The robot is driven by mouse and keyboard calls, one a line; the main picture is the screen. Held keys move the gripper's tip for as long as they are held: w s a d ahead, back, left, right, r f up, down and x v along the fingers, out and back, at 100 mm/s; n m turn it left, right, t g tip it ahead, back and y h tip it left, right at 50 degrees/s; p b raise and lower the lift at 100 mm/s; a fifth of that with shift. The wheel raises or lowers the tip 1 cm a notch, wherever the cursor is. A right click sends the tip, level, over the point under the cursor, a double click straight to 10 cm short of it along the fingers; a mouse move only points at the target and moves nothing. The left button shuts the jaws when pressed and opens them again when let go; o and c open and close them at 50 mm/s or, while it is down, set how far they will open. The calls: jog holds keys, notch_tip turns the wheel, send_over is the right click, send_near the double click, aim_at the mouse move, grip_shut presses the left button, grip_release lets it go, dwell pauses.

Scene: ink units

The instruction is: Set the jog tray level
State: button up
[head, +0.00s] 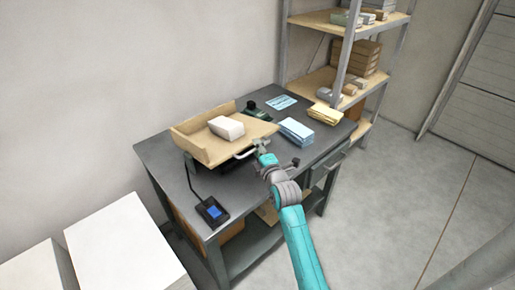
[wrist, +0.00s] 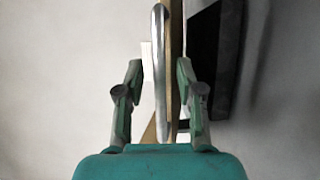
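The wooden jog tray (head: 188,149) stands on a dark base on the grey table and looks tilted against the tabletop. A white paper block (head: 227,127) lies in it. A pale metal handle (head: 244,154) is on the tray's near side. In the wrist view the handle (wrist: 160,75) stands as a bar between my two fingers, with the tray's wooden edge (wrist: 176,60) behind it. My gripper (wrist: 158,100) is open, with a gap visible on each side of the handle. In the head view my gripper (head: 259,147) is at the handle's right end; its fingertips are small there.
A control box with a blue screen (head: 212,211) sits at the table's front left corner. Blue (head: 296,131) and yellow (head: 324,113) stacks lie to the right, a green-black device (head: 251,109) behind. Shelving (head: 330,80) stands at the back right. White blocks (head: 120,245) stand front left.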

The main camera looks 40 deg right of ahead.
jog(key=shift+w+d, duration=0.1)
jog(key=shift+w, duration=0.2)
grip_shut()
jog(key=shift+s+f, duration=0.25)
jog(key=shift+f, duration=1.05)
jog(key=shift+s+f, duration=0.25)
jog(key=shift+f, duration=1)
grip_release()
jog(key=shift+s, duration=0.1)
